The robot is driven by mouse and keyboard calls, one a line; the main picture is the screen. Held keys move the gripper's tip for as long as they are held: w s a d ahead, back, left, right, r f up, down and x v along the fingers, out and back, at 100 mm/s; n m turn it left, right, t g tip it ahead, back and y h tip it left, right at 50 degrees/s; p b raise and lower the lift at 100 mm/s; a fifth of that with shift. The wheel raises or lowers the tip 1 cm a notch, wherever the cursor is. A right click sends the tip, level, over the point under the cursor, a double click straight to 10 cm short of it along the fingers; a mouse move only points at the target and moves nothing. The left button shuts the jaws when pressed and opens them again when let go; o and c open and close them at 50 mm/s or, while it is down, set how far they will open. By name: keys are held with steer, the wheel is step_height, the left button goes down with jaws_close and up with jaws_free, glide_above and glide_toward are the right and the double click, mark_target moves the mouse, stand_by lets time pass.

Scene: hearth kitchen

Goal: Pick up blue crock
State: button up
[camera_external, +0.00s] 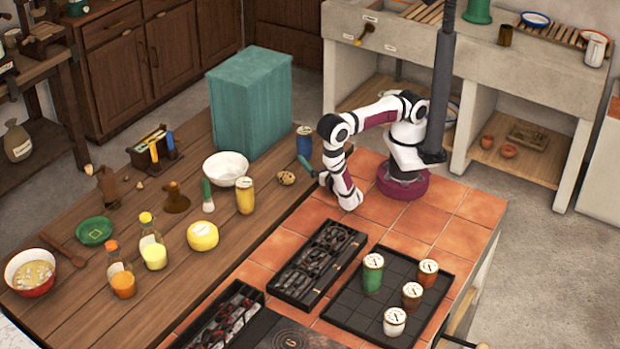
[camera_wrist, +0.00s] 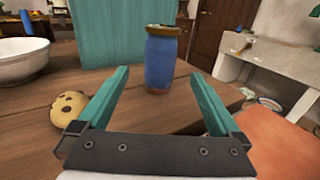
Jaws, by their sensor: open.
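The blue crock (camera_wrist: 161,62) stands upright on the wooden table, with a brown and pale lid. In the external view the blue crock (camera_external: 304,142) is near the table's right edge, just left of my arm. My gripper (camera_wrist: 160,74) is open, its two teal fingers spread and pointing toward the crock. The crock shows centred in the gap between the fingertips, ahead of them, and nothing is held. In the external view my gripper (camera_external: 309,168) is small and partly hidden by the wrist, low in front of the crock.
A speckled cookie-like round (camera_wrist: 69,108) lies beside the left finger. A white bowl (camera_wrist: 22,62) is at the left. A teal box (camera_external: 250,100) stands behind the crock. A dark tray (camera_external: 400,290) with several jars sits on the tiled counter. Bare table lies right of the crock.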

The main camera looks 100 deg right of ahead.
mark_target(308, 147)
steer(key=x, duration=0.8)
steer(key=shift+d, duration=0.35)
steer(key=shift+r, duration=0.1)
jaws_close()
